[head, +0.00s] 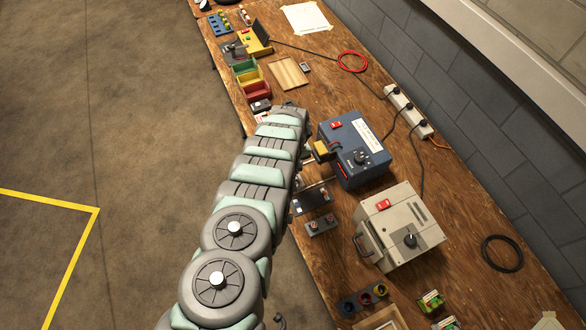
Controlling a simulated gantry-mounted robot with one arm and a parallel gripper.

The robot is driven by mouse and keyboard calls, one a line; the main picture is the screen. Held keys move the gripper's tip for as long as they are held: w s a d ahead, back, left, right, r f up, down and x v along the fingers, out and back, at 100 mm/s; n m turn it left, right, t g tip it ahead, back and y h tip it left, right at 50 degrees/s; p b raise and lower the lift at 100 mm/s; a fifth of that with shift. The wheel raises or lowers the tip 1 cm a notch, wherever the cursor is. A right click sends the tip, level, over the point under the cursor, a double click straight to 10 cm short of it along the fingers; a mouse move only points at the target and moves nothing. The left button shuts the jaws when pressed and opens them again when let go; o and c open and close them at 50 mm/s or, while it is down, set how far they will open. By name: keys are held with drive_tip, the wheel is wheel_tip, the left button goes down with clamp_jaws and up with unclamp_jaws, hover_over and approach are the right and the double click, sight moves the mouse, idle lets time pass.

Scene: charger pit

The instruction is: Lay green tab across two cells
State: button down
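In the head view my arm runs up from the bottom along the left side of the bench and hides what lies beneath it. My gripper is not clearly visible behind the arm's links, so whether it holds anything is hidden. A small dark block with a blue part (316,200) and a grey block with two reddish terminals (321,226) lie just right of the arm; I cannot tell if these are the cells. No green tab can be made out for certain. Two small green-and-cream pieces (431,301) (446,323) lie at the lower right.
A blue box with a dial (352,150) and a beige box with a handle (400,228) stand close to the arm's right. Green, yellow and red bins (252,77) are farther back. A power strip (409,111) and cables run along the wall side. A black cable ring (502,253) lies right.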

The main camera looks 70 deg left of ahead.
drive_tip(key=c, duration=1.3)
unclamp_jaws()
drive_tip(key=shift+c, duration=0.2)
drive_tip(key=shift+r+p, duration=3)
drive_tip(key=shift+r, duration=0.5)
